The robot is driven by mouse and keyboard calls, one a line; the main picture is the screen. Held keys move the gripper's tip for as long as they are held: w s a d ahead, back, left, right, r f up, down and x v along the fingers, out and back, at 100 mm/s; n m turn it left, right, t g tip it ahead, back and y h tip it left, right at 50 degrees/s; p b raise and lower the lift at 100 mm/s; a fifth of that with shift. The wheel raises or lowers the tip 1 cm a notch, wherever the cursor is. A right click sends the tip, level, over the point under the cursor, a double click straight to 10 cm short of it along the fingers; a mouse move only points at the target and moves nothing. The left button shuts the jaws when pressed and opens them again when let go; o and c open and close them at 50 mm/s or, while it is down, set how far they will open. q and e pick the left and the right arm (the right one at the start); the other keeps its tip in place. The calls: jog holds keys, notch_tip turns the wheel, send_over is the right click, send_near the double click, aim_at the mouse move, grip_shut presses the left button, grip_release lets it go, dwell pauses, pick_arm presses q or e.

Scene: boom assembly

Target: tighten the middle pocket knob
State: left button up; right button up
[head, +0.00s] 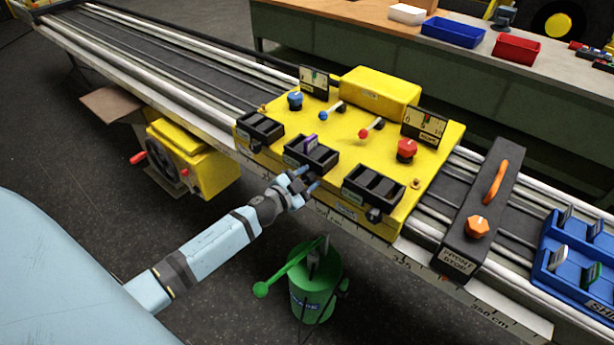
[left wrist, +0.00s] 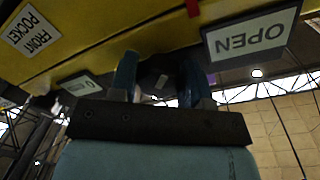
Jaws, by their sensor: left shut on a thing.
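The middle pocket (head: 323,163) is a black open box on the front edge of the yellow carriage (head: 343,131), with a purple piece (head: 310,142) in it. My left gripper (head: 307,180) reaches up from the lower left to just below this pocket. Its fingers are shut on the dark middle pocket knob, mostly hidden by the gripper in the head view. In the left wrist view, the dark knob (left wrist: 158,74) with a light mark shows between the two blue fingers of the left gripper (left wrist: 158,82). My right gripper is in neither view.
Black pockets stand left (head: 261,131) and right (head: 372,188) of the middle one. A green bucket (head: 314,293) with a lever stands below my gripper. A black clamp block (head: 476,220) and a blue tray (head: 575,262) sit farther right on the rail.

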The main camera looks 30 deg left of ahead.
pick_arm(q)
jog(key=m, duration=0.6)
jog(key=shift+y+p, duration=0.35)
jog(key=shift+y, duration=0.05)
jog(key=m, duration=0.6)
jog(key=shift+s+f+y, duration=0.1)
jog(key=shift+y, duration=0.3)
jog(key=m, duration=0.3)
jog(key=shift+d, duration=0.1)
jog(key=m, duration=0.3)
jog(key=shift+m+y+b, duration=0.3)
jog(key=shift+y+b, duration=0.05)
jog(key=shift+y, duration=0.05)
jog(key=m, duration=0.3)
jog(key=shift+m+y, duration=0.4)
jog(key=shift+m, duration=1.3)
jog(key=shift+m+t, duration=0.3)
jog(key=o, duration=0.6)
